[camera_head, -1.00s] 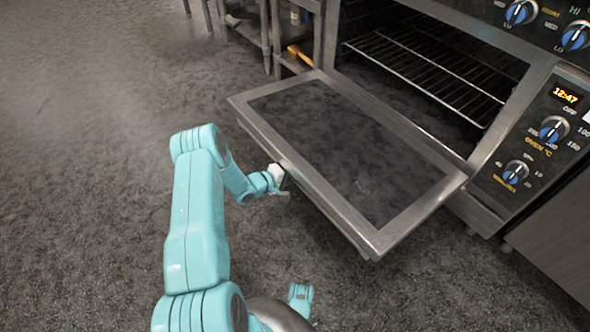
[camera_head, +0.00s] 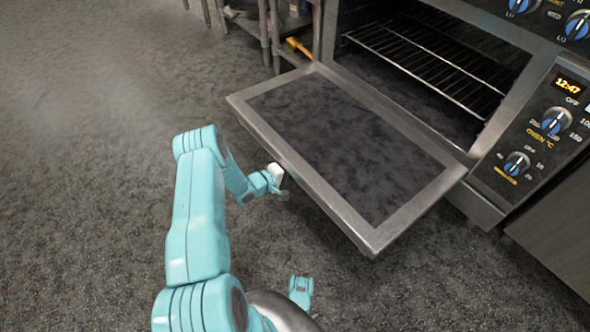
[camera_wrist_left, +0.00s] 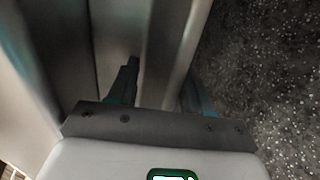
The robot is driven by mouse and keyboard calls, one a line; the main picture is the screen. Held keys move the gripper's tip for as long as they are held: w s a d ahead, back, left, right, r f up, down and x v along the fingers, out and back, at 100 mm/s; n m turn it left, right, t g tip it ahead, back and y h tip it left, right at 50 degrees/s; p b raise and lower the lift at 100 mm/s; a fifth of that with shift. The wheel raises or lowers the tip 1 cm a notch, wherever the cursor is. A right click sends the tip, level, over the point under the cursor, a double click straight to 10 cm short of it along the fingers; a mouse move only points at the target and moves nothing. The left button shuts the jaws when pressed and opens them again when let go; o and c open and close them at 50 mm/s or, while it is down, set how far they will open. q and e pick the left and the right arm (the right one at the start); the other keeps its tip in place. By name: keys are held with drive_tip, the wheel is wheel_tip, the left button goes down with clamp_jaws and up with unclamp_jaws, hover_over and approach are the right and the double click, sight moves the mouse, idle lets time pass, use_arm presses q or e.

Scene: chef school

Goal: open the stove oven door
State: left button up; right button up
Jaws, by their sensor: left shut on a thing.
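The oven door (camera_head: 345,150) is hinged down and lies open, close to level, in front of the stove. It has a steel frame around a dark glass panel. The oven cavity (camera_head: 440,60) is exposed behind it with a wire rack inside. My left gripper (camera_head: 280,176) is at the door's outer edge, on its left front side. In the left wrist view my left gripper (camera_wrist_left: 160,92) is shut on a steel bar (camera_wrist_left: 165,60), which looks like the door handle. The head view hides most of this grip. My right gripper does not clearly show.
The control panel (camera_head: 545,135) with knobs and a lit clock stands right of the oven. A steel rack (camera_head: 275,30) with a yellow-handled item (camera_head: 299,47) stands left of the oven. The grey floor (camera_head: 100,130) is clear at left.

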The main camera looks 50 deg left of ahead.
use_arm(q)
drive_tip(key=shift+w+a+r, duration=0.1)
drive_tip(key=shift+a+r, duration=0.15)
drive_tip(key=shift+r, duration=0.05)
drive_tip(key=shift+a+r, duration=0.1)
drive_tip(key=d+p+v, duration=0.1)
drive_tip(key=p+v, duration=0.5)
drive_tip(key=v, duration=1)
drive_tip(key=shift+s+a+f, duration=0.2)
drive_tip(key=shift+f, duration=0.1)
use_arm(e)
drive_tip(key=s+r+g, duration=0.1)
drive_tip(key=s+r, duration=0.3)
drive_tip(key=r, duration=0.2)
drive_tip(key=shift+s+a+g, duration=0.35)
drive_tip(key=shift+a+g, duration=0.05)
drive_tip(key=shift+a, duration=0.05)
drive_tip(key=shift+r, duration=0.1)
